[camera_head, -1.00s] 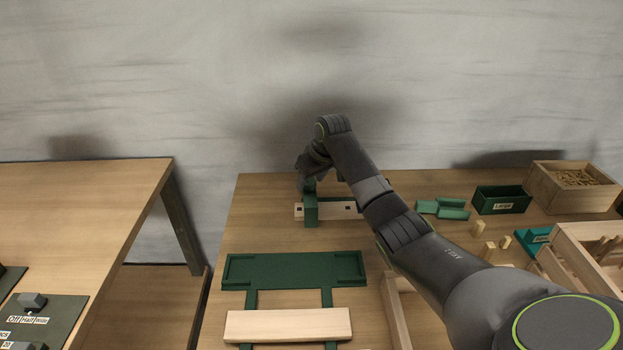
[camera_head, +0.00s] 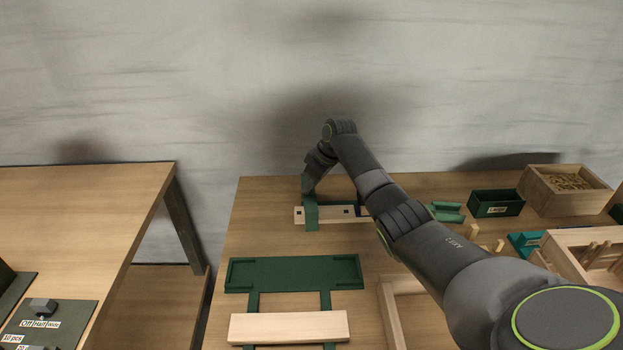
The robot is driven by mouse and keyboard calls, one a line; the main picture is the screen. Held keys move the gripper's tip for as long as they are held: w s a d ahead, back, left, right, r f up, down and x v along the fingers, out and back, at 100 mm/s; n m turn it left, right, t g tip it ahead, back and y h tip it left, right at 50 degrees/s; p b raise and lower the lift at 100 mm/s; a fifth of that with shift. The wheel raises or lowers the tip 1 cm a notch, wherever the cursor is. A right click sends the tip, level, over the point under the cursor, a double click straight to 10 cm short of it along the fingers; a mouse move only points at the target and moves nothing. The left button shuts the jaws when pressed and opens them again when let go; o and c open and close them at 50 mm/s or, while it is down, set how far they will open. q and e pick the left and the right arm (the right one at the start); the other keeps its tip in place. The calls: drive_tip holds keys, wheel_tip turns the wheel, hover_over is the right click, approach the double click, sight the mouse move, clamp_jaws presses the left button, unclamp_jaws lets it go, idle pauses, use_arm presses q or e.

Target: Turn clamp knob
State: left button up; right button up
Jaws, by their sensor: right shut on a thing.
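A green clamp (camera_head: 311,217) stands over a pale wooden slat (camera_head: 335,212) with dark square holes, near the back edge of the table. My right arm reaches in from the right, and my right gripper (camera_head: 309,187) points down at the top of the clamp. It is shut on the clamp knob, which is mostly hidden behind the fingers. My left gripper is out of view.
A green fixture (camera_head: 292,273) with a pale board (camera_head: 288,327) across it lies in front. Green blocks (camera_head: 446,211), a green labelled bin (camera_head: 496,203) and wooden boxes (camera_head: 568,206) stand to the right. A second table (camera_head: 75,205) is at left, past a gap.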

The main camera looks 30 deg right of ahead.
drive_tip(key=shift+n, duration=0.5)
drive_tip(key=o, duration=1)
drive_tip(key=shift+c, duration=0.2)
drive_tip(key=v, duration=1.7)
drive_tip(key=shift+d, duration=0.35)
drive_tip(key=shift+w+r, duration=0.1)
drive_tip(key=shift+r, duration=0.05)
